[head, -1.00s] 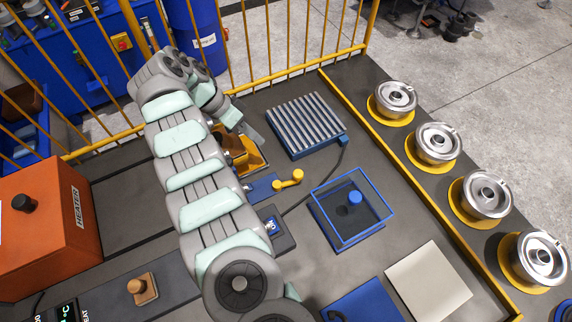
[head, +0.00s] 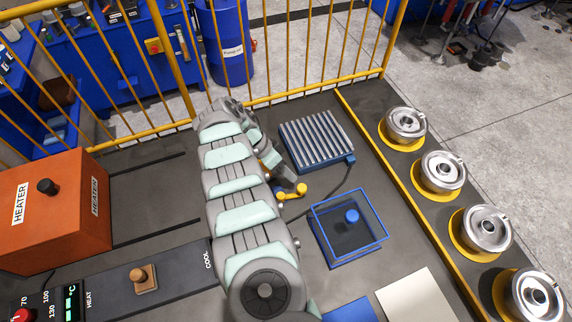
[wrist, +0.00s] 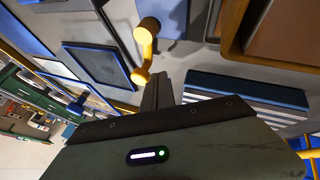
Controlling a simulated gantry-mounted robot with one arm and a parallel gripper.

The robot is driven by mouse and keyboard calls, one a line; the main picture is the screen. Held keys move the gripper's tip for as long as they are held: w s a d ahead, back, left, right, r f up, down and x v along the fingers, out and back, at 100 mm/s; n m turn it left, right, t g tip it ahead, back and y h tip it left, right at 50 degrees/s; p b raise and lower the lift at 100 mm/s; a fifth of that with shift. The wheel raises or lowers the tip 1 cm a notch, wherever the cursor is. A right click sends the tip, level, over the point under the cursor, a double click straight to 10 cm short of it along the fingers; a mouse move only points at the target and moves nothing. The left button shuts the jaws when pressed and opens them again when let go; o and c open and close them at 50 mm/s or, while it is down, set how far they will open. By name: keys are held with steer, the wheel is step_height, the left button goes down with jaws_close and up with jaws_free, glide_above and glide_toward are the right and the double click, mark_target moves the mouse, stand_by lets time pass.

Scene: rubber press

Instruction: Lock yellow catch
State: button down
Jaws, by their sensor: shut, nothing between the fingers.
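The yellow catch (head: 290,194) is a small crank-shaped handle with two rounded ends, in the middle of the bench in the head view. It also shows in the wrist view (wrist: 143,55), just beyond my fingers, on a blue plate (wrist: 167,18). My gripper (wrist: 160,76) is shut and empty. Its fingertips are close to the lower end of the catch in the wrist view; I cannot tell whether they touch. In the head view my arm hides the plate and most of the catch's surroundings.
A ribbed blue rack (head: 317,141) stands behind the catch. A blue open-framed box (head: 331,259) stands to its right. An orange heater (head: 62,225) is at left. Several metal pots line the right edge, and a yellow fence (head: 310,92) closes the back.

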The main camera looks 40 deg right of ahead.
steer(key=shift+s+f, duration=0.1)
steer(key=shift+s, duration=0.55)
steer(key=shift+s+r+p, duration=0.1)
steer(key=shift+r+p, duration=0.15)
steer(key=shift+p, duration=1.1)
steer(key=shift+p, duration=0.4)
